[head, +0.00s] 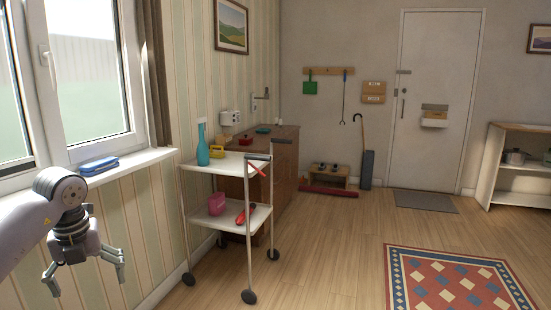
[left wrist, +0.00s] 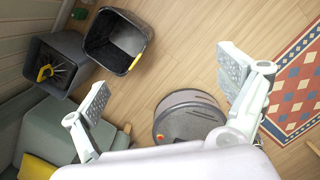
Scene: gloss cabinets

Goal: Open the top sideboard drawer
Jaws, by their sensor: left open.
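The brown wooden sideboard (head: 286,172) stands against the striped wall in the head view, behind a white trolley. Its front faces right and is seen at a steep slant, so I cannot make out single drawers or whether any is open. The trolley hides part of its near end. My left gripper (head: 85,277) hangs at the lower left by the window wall, open, empty and well apart from the sideboard. Its spread fingers also show in the left wrist view (left wrist: 165,84), with nothing between them. My right gripper is not in view.
The white trolley (head: 224,162) stands between my left arm and the sideboard, bearing a blue vase (head: 203,150). A patterned rug (head: 450,280) lies at right. Wood floor between is clear. Two dark bins (left wrist: 115,42) (left wrist: 42,78) show in the left wrist view.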

